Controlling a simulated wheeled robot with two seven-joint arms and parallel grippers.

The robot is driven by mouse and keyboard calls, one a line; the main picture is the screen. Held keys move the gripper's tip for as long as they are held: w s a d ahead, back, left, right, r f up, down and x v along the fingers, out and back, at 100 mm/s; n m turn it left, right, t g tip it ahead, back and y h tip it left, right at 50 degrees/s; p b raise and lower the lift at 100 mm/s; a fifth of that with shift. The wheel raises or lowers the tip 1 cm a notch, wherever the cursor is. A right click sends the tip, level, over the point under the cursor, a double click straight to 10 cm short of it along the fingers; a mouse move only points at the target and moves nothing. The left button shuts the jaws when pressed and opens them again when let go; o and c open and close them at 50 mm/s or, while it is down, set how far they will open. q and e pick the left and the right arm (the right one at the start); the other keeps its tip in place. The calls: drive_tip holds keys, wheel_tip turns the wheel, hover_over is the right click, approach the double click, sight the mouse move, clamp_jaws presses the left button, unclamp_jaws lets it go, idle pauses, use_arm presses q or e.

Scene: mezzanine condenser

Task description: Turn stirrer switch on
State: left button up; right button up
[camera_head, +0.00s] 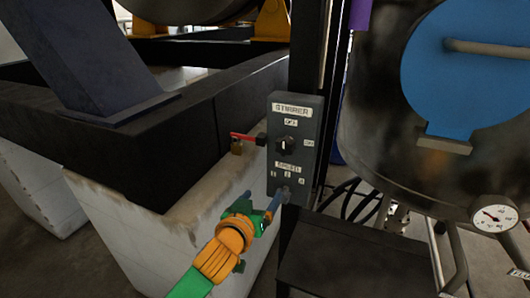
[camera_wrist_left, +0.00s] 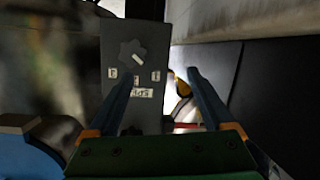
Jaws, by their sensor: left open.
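The stirrer switch (camera_head: 286,145) is a dark rotary knob on a grey control box (camera_head: 309,115). The STIRRER label is above it, with OFF over the knob and another label to its right. Its white mark looks roughly upright, toward OFF. A lower speed knob shows upside down in the left wrist view (camera_wrist_left: 132,52), with small labels and a speed label below. My left gripper (camera_head: 263,202) is open and empty, below and left of the switch, near the lower part of the box. In the left wrist view its fingers (camera_wrist_left: 161,80) frame the box's edge. My right gripper is not in view.
A steel vessel with a blue round cover (camera_head: 465,75) and a pressure gauge (camera_head: 494,214) are at right. A white block lies left.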

sight(284, 149)
use_arm(q)
drive_tip(key=s+d+r+t+h, duration=0.1)
drive_tip(key=s+r, duration=0.1)
drive_tip(key=r, duration=0.4)
drive_tip(key=s+d+r+t+h, duration=0.1)
drive_tip(key=s+d+r+t, duration=0.1)
drive_tip(key=r, duration=0.5)
drive_tip(key=x, duration=0.4)
drive_tip(key=f+p+x, duration=0.1)
drive_tip(key=x, duration=0.1)
drive_tip(key=shift+w+a, duration=0.2)
drive_tip(key=shift+w+d, duration=0.15)
drive_tip(key=shift+w, duration=0.2)
